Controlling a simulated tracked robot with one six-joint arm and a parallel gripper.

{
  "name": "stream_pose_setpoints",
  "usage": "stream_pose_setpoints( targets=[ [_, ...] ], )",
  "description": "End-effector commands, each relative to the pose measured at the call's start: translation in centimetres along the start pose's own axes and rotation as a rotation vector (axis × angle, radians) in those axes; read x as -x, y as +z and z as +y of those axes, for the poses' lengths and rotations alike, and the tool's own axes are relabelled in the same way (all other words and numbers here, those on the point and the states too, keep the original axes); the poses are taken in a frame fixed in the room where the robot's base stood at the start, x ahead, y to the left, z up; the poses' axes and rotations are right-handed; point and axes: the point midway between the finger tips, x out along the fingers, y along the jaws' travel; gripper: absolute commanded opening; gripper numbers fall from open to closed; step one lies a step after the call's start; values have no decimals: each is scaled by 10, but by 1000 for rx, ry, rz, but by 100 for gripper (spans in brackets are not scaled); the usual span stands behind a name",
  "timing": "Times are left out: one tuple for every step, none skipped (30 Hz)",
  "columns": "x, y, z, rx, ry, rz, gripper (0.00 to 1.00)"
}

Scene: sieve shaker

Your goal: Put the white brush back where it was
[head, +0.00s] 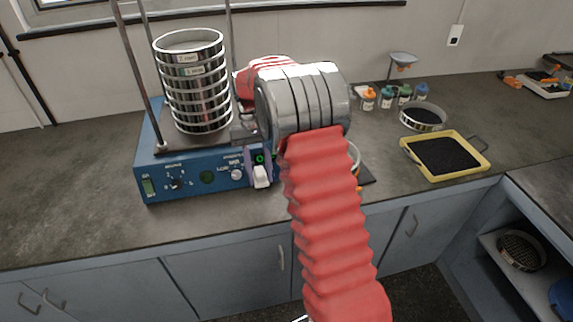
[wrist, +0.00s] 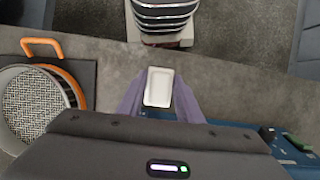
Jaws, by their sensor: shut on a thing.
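My gripper (head: 262,168) is in front of the blue sieve shaker (head: 205,185), its purple fingers shut on the white brush (head: 261,177). In the wrist view the brush (wrist: 158,86) shows as a pale rectangular block between the fingers (wrist: 158,95). The brush's bristles cannot be made out. A stack of metal sieves (head: 197,85) stands on the shaker between upright rods.
A round sieve (wrist: 38,105) lies beside an orange handle (wrist: 42,46) on a dark plate at the left of the wrist view. A yellow tray (head: 445,172) of dark grains, a round pan (head: 423,117) and several small jars (head: 387,98) stand right. The bench left of the shaker is clear.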

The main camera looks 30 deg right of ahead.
Motion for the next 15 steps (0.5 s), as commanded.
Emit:
stream_pose_setpoints(
  targets=[
    [-3,1,-19,55,23,0,11],
    [-5,1,-28,83,34,0,11],
    [-8,2,-39,114,47,0,11],
    [-10,2,-46,132,55,-1,11],
    [-11,3,-53,148,62,-1,11],
    [-14,3,-61,165,68,-1,11],
    [-15,4,-66,175,73,-1,11],
    [-16,4,-70,183,76,-1,11],
    [-17,4,-74,190,79,-1,11],
    [-18,5,-76,194,80,-1,11],
    [-18,5,-78,196,81,-1,11],
    [-19,5,-79,198,82,0,11],
    [-19,5,-79,199,82,0,11],
    [-19,5,-79,198,82,0,11],
    [-18,5,-79,198,81,0,11]
  ],
)
